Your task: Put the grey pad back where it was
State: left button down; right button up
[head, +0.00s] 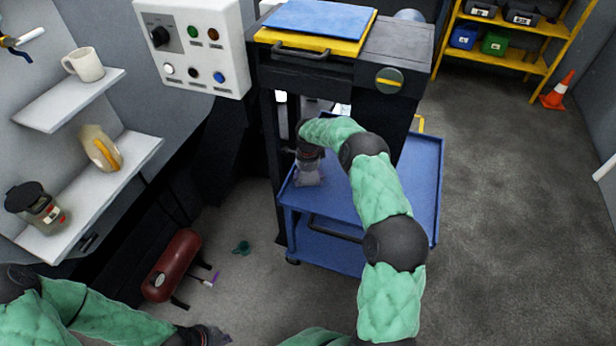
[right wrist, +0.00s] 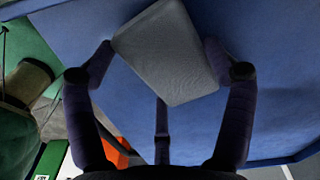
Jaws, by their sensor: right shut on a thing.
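The grey pad (right wrist: 167,52) is a flat, rounded block. In the right wrist view it sits tilted between the fingers of my right gripper (right wrist: 160,62), which is shut on it. A blue surface lies behind it. In the head view my right gripper (head: 308,178) points down over the left part of the blue cart's top shelf (head: 410,190). The pad is hard to make out there, and I cannot tell whether it touches the shelf. My left gripper (head: 208,337) is at the bottom edge, partly cut off, and its fingers are unclear.
A black machine (head: 400,48) with a blue mat (head: 318,18) on top stands behind the cart. A control panel (head: 193,45) is to its left. Wall shelves (head: 70,100) hold a mug and other items. A red cylinder (head: 172,264) lies on the floor.

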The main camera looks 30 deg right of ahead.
aim_at(308, 178)
jog(key=shift+f, duration=0.35)
jog(key=o, duration=1)
jog(key=shift+c, duration=0.2)
jog(key=shift+r, duration=3.8)
